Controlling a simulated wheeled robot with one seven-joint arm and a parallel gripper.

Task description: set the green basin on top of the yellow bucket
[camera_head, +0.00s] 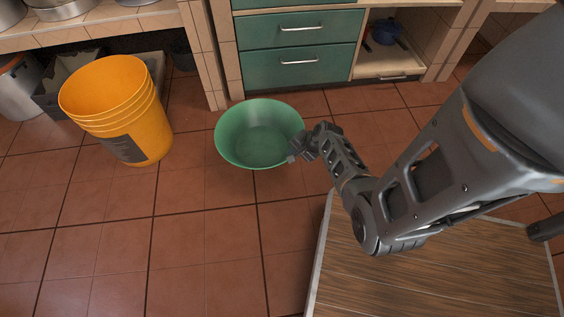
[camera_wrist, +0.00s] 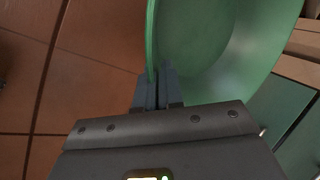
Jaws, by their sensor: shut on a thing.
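The green basin (camera_head: 258,135) is a wide, empty bowl in the middle of the head view, opening upward. I cannot tell whether it touches the floor. My gripper (camera_head: 296,150) is shut on the right side of its rim. In the wrist view, the fingers (camera_wrist: 158,90) pinch the edge of the green basin (camera_wrist: 215,50). The yellow bucket (camera_head: 120,110) stands on the floor to the left of the basin, open at the top, with a dark label low on its side. It is apart from the basin and does not show in the wrist view.
A cabinet with green drawers (camera_head: 300,62) stands behind the basin. A tiled counter (camera_head: 110,25) with pots is at the upper left. A dark crate (camera_head: 50,100) and a metal pot (camera_head: 18,88) are behind the bucket. The tiled floor (camera_head: 200,225) in front is clear.

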